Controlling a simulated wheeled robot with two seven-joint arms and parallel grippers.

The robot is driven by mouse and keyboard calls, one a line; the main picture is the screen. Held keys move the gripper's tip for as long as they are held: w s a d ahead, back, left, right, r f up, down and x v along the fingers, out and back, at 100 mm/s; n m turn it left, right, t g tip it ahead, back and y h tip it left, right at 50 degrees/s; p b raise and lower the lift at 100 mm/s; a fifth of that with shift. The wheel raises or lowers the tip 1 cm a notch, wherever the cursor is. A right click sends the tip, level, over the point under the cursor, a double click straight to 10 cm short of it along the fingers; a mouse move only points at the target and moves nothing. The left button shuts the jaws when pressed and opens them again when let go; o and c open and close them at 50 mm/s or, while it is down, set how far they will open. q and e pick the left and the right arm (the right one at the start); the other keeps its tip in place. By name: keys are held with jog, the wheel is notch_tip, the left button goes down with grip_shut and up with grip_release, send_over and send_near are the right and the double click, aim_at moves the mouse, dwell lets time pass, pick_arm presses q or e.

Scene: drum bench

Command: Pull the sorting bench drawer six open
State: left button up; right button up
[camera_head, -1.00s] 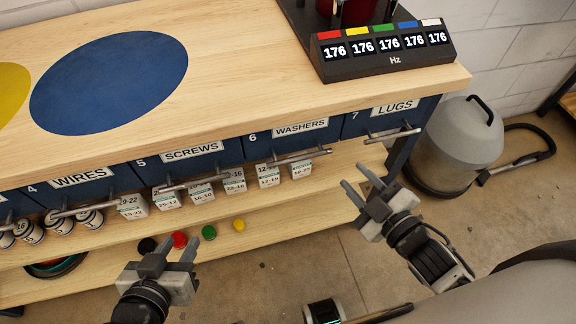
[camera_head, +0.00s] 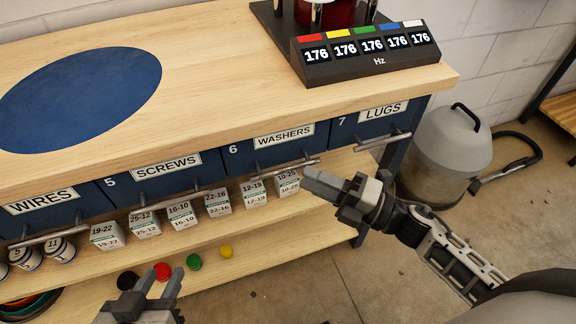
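Drawer six (camera_head: 276,147) is a dark blue front labelled "6 WASHERS" under the bench top, and it looks closed. Its grey bar handle (camera_head: 288,168) runs along the lower part of the front. My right gripper (camera_head: 308,182) points left, with its fingertips just below the right end of that handle. I cannot tell whether it touches the handle or whether its fingers are apart. My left gripper (camera_head: 155,285) is low at the bottom of the view, in front of the lower shelf, with its two fingers spread and nothing between them.
Drawers five (camera_head: 165,180) and seven (camera_head: 368,123) flank drawer six. Small white boxes (camera_head: 182,214) stand on the shelf below, beside cans. Coloured discs (camera_head: 194,262) lie on the lower board. A frequency display (camera_head: 365,55) sits on the bench top (camera_head: 205,60). A grey vacuum (camera_head: 448,150) stands right.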

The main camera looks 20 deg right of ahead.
aim_at(288, 168)
jog(key=x, duration=0.5)
jog(key=shift+w+a, duration=0.25)
jog(key=shift+w, duration=0.05)
grip_shut()
